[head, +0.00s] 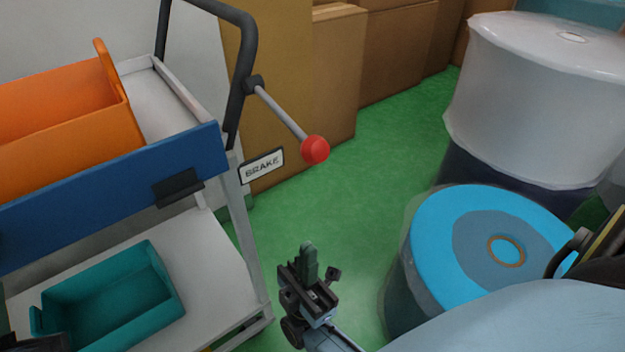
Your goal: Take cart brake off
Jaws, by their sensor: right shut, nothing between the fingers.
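The cart (240,205) stands at the left, with a white frame, a blue front panel (110,185) and a dark curved handle (240,45). The brake lever (280,112) is a thin grey rod ending in a red ball knob (315,149). It slants down to the right from a dark pivot on the handle. A white BRAKE sign (262,165) is on the cart's corner, just left of the knob. My right gripper (308,262) is shut and empty, below the knob and apart from it, right of the cart's leg. My left gripper is not visible.
An orange bin (60,115) sits on the cart's top and a teal bin (110,300) on its lower shelf. Cardboard boxes (335,80) line the back. Wrapped rolls, one white (550,100) and one blue (440,235), stand at the right. Green floor (390,150) between is clear.

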